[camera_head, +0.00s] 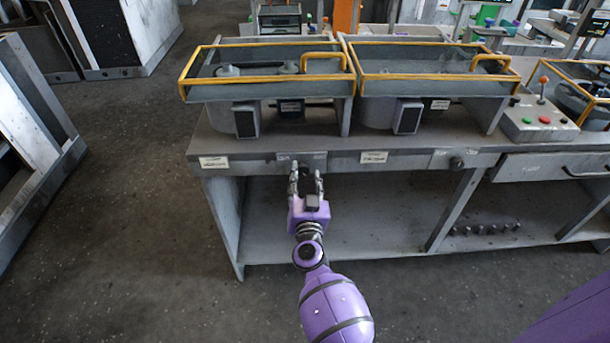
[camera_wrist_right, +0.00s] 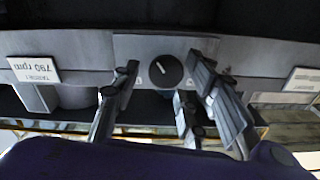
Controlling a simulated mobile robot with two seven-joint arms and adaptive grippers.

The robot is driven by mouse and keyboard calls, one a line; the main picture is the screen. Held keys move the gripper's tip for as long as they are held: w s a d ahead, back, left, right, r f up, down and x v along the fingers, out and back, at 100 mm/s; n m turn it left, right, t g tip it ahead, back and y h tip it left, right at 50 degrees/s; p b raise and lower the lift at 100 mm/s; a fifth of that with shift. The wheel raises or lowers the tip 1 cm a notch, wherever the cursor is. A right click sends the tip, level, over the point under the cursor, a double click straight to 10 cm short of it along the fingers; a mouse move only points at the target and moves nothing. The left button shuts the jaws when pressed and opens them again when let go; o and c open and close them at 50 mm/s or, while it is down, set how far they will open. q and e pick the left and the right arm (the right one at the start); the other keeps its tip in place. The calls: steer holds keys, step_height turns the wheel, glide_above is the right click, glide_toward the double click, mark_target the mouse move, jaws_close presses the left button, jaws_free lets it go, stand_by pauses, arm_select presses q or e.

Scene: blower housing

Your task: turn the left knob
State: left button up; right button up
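The left knob (camera_wrist_right: 165,71) is a dark round dial with a light pointer mark, on a grey plate in the bench's front rail. It shows in the right wrist view, which sees the labels upside down. In the head view it is mostly hidden behind my gripper. My right gripper (camera_head: 306,174) is at the rail, just in front of the plate. Its fingers (camera_wrist_right: 160,92) are spread on either side of the knob, open and apparently not touching it. My left gripper is not in view.
The right knob (camera_head: 456,163) sits farther right on the bench rail (camera_head: 405,161). Yellow-framed covers (camera_head: 265,90) stand above. A drawer (camera_head: 555,165) and a control box (camera_head: 537,120) with buttons are at right. The lower shelf (camera_head: 370,225) is largely clear.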

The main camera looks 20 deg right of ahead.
steer(key=shift+x, duration=0.8)
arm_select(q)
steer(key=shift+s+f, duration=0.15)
arm_select(e)
steer(key=shift+c, duration=1)
jaws_close()
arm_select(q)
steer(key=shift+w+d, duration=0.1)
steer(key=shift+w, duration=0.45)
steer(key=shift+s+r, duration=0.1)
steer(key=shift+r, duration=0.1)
arm_select(e)
steer(key=shift+d+m, duration=0.1)
steer(key=shift+m, duration=0.3)
